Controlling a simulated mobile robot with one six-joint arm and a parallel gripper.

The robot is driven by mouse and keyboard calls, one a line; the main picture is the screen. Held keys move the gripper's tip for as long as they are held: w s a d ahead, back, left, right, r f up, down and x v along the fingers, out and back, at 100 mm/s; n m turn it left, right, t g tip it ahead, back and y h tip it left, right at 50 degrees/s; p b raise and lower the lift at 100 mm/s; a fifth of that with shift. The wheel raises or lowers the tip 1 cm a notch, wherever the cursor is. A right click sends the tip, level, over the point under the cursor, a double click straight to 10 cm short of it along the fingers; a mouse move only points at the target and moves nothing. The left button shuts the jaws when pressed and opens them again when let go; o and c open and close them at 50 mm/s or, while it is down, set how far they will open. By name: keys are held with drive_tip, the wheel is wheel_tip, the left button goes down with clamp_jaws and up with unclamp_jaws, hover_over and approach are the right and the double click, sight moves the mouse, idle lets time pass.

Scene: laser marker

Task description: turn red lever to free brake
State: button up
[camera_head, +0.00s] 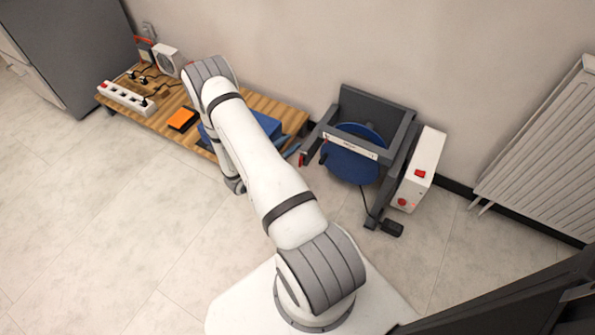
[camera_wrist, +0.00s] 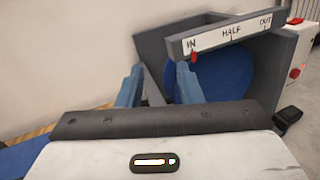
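The red lever (camera_wrist: 194,57) is a small red tab below the word IN on a white plate (camera_wrist: 230,36) marked IN, HALF and OUT. In the head view my arm hides most of the gripper.
The dark grey frame (camera_head: 398,150) holds a blue disc (camera_head: 350,165). A white box (camera_head: 427,157) with red buttons stands right of it. A slatted wooden bench (camera_head: 283,108) carries a power strip (camera_head: 126,97) and an orange item (camera_head: 182,119). A radiator (camera_head: 545,150) is at right; left floor is clear.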

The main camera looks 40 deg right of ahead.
sight(300, 161)
wheel_tip(300, 161, down, 16)
drive_tip(key=s+a+n+t+y+b, duration=0.1)
drive_tip(key=n+t+b, duration=0.3)
drive_tip(key=n+t, duration=0.1)
drive_tip(key=x, duration=0.2)
drive_tip(key=b+x, duration=0.1)
drive_tip(key=x, duration=0.3)
drive_tip(key=shift+f+b, duration=0.4)
drive_tip(key=shift+w+d+r, duration=0.15)
drive_tip(key=shift+w+d, duration=0.05)
drive_tip(key=shift+d, duration=0.35)
